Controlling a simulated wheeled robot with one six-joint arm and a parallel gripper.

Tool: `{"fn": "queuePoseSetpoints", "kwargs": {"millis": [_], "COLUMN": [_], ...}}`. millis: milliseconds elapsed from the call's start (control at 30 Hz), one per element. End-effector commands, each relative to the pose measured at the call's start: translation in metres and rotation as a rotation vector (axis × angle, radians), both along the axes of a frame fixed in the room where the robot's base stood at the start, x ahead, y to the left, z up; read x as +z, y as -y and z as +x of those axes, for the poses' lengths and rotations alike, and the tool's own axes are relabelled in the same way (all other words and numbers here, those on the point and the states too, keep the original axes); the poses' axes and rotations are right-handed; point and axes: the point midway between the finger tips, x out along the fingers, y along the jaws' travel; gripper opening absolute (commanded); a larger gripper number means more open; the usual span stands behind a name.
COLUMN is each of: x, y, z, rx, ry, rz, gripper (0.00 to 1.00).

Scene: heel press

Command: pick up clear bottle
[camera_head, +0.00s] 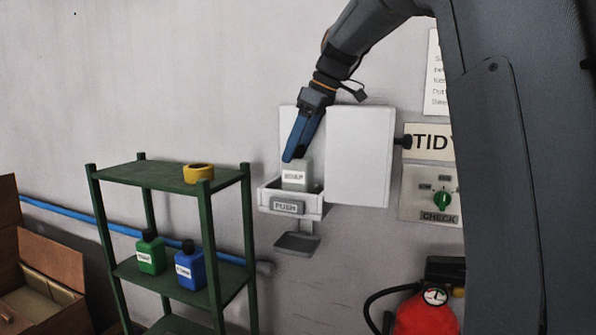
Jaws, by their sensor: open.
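A pale, clear-looking bottle (296,178) with a white label stands upright in the open white wall dispenser (266,202). The label text is too small to read surely. My gripper (293,156), with blue fingers, points down at the top of this bottle from above. It is open. The fingers overlap the bottle's top in this view, so I cannot tell whether they touch it, and the bottle's neck is hidden behind them.
The dispenser's white door (361,157) stands open at right, with a push plate (287,207) and a drip tray (297,243) below. A green shelf (165,181) holds a yellow tape roll (198,173), a green bottle (150,254) and a blue bottle (190,268). A red extinguisher (425,316) stands lower right.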

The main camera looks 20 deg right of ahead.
Motion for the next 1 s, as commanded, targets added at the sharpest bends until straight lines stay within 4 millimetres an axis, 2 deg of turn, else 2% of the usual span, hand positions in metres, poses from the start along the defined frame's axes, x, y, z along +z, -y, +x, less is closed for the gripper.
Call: {"fn": "queuePoseSetpoints", "kwargs": {"millis": [233,267,500,833,1000], "x": [-0.002,-0.002,-0.002,0.001,0.013], "y": [-0.001,-0.001,0.0,0.0,-0.001], "z": [0.001,0.001,0.001,0.001,0.001], "rx": [0.0,0.0,0.0,-0.001,0.0], "ry": [0.001,0.001,0.001,0.001,0.002], "rz": [-0.001,-0.001,-0.001,-0.001,-0.001], "gripper": [0.67,0.64,0.23,0.22,0.22]}}
